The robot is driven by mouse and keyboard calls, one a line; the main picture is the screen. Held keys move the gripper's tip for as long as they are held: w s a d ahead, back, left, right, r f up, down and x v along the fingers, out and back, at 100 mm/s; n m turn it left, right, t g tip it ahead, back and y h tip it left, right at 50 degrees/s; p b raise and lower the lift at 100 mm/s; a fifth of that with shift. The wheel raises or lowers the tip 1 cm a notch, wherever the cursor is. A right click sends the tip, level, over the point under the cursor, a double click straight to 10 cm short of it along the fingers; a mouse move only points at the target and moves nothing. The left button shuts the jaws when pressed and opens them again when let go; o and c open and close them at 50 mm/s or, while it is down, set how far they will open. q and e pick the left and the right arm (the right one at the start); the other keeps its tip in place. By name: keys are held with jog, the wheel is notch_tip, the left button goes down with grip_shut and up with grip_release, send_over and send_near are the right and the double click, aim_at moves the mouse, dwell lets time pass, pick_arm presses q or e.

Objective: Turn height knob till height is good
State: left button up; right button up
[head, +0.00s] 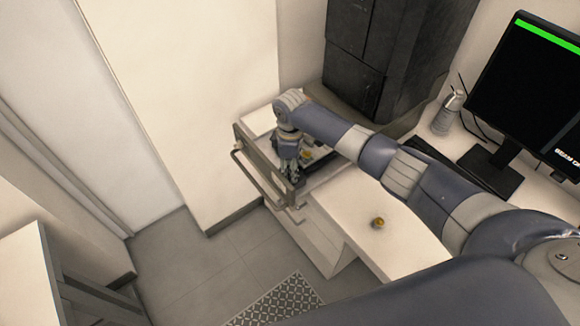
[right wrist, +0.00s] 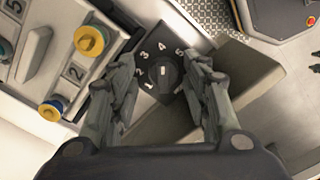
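The height knob (right wrist: 160,75) is a dark round dial on a dark plate marked 1 to 5. Its pale pointer mark seems to face about the 4. My right gripper (right wrist: 165,90) is open, with one finger on each side of the dial; I cannot tell whether either finger touches it. In the head view my right gripper (head: 289,172) points down over the instrument at the desk's far end, and the knob is hidden there. The monitor (head: 525,85) shows a green bar along its top and partly cut-off text. My left gripper is not in view.
Left of the dial in the wrist view, a pale panel carries yellow-and-blue knobs (right wrist: 89,41) and number labels. A metal rail (head: 262,180) runs along the instrument's front. A small gold piece (head: 377,222) lies on the white desk (head: 350,205). A tall dark cabinet (head: 385,55) stands behind.

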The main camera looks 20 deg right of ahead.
jog(key=shift+s+a, duration=0.1)
jog(key=shift+a, duration=0.05)
jog(key=shift+r, duration=0.1)
notch_tip(320, 180, up, 8)
jog(key=shift+f, duration=0.1)
dwell(0.4)
jog(key=shift+f, duration=0.1)
dwell(2.0)
